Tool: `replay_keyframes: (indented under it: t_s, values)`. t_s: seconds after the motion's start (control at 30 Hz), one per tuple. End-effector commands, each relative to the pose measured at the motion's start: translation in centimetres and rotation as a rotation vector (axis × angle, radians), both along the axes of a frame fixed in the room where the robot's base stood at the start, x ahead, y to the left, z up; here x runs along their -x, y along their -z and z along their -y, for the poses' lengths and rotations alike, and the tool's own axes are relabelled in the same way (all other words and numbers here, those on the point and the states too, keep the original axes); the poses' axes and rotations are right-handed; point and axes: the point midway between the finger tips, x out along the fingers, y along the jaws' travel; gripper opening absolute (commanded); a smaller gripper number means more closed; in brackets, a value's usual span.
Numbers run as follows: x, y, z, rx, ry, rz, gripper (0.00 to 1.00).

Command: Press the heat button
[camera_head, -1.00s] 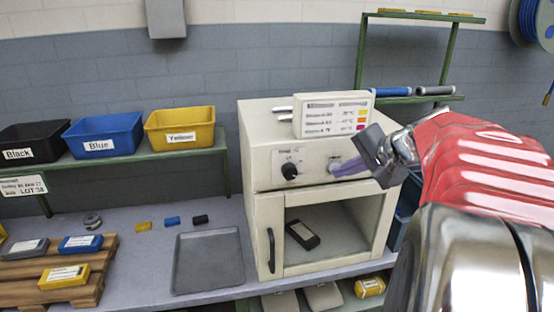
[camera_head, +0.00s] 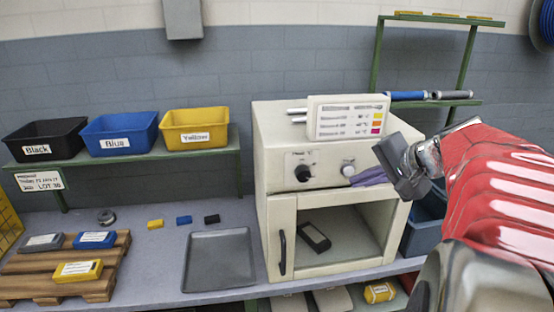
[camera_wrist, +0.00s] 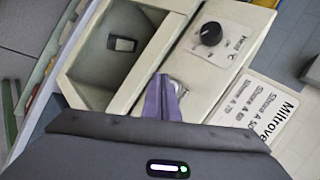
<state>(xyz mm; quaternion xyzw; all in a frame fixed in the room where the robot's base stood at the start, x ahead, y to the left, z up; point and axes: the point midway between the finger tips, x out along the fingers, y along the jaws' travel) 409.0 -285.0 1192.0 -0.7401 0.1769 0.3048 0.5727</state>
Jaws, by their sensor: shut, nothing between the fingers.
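The cream oven (camera_head: 275,200) stands on the bench. Its upper panel has a black knob (camera_head: 302,173) on the left and a round silver button (camera_head: 348,169) on the right; I cannot read the button's label. My gripper (camera_head: 355,182) has purple fingers, shut and empty, with tips just below and right of the button in the head view. In the wrist view the closed fingers (camera_wrist: 162,98) overlap part of the silver button (camera_wrist: 178,86), beside the knob (camera_wrist: 211,33). I cannot tell whether the tips touch it.
A white chart card (camera_head: 348,117) stands on the oven. A dark block (camera_head: 314,236) shows inside the oven's front opening, with a dark handle (camera_head: 282,250) at left. A grey tray (camera_head: 218,260) lies left of the oven. Black, blue and yellow bins sit on the shelf behind.

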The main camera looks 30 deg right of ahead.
Motion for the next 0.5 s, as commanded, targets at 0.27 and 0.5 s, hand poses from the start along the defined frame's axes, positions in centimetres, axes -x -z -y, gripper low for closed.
replay_keyframes:
  t_s: [0.27, 0.5]
  values:
    - [1.9, 0.0, -0.5, -0.001, 0.002, 0.000, 0.00]
    - [3.5, 0.0, -1.0, -0.001, 0.001, 0.000, 0.00]
